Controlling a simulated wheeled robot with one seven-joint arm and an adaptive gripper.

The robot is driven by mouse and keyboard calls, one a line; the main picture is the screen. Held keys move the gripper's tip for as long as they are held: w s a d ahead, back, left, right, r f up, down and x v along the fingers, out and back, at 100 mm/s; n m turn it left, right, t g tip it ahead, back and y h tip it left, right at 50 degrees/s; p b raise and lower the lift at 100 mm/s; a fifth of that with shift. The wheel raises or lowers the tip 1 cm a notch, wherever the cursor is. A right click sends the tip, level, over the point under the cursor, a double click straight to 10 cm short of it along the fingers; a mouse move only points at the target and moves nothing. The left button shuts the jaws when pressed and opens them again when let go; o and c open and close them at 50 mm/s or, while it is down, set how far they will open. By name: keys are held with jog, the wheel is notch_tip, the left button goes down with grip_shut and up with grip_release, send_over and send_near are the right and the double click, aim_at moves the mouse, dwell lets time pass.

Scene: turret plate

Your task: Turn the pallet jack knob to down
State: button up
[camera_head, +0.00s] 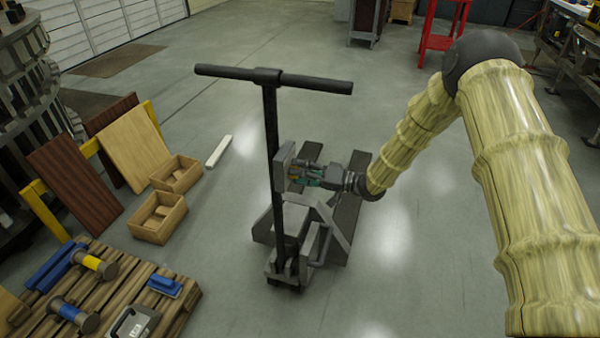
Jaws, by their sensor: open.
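The pallet jack (291,225) stands on the floor near the middle of the head view, with a black upright and T-shaped handle bar (310,83). A grey plate (282,166) is fixed at mid-height by the upright. My gripper (297,175) is at the right side of this plate, with its fingers pointing left toward it. The gripper is open. The knob itself cannot be made out; it is small or hidden by the fingers and plate. Whether the fingers touch anything cannot be told.
A wooden pallet (185,312) with tools lies at the lower left. Two small wooden boxes (160,218) and leaning boards (132,152) stand left of the jack. A white bar (218,151) lies on the floor.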

jog(key=v, duration=1.2)
jog(key=s+d+f+m+t+h, duration=0.15)
jog(key=s+f+h, duration=0.35)
jog(key=s+f, duration=0.5)
jog(key=s+d+f+m+h, duration=0.25)
jog(key=s+f+h, duration=0.35)
jog(key=s+f, duration=0.5)
jog(key=s+d+f+g+h, duration=0.2)
jog(key=s, duration=0.7)
jog(key=s+d+f+g+h, duration=0.1)
jog(key=s+d+g+h, duration=0.1)
jog(key=s, duration=0.7)
jog(key=s+d+f+n+g+h, duration=0.1)
jog(key=s+d+f+g+h, duration=0.1)
jog(key=s, duration=0.7)
jog(key=shift+d+f+g, duration=0.3)
jog(key=shift+d+g, duration=0.25)
jog(key=shift+d, duration=0.25)
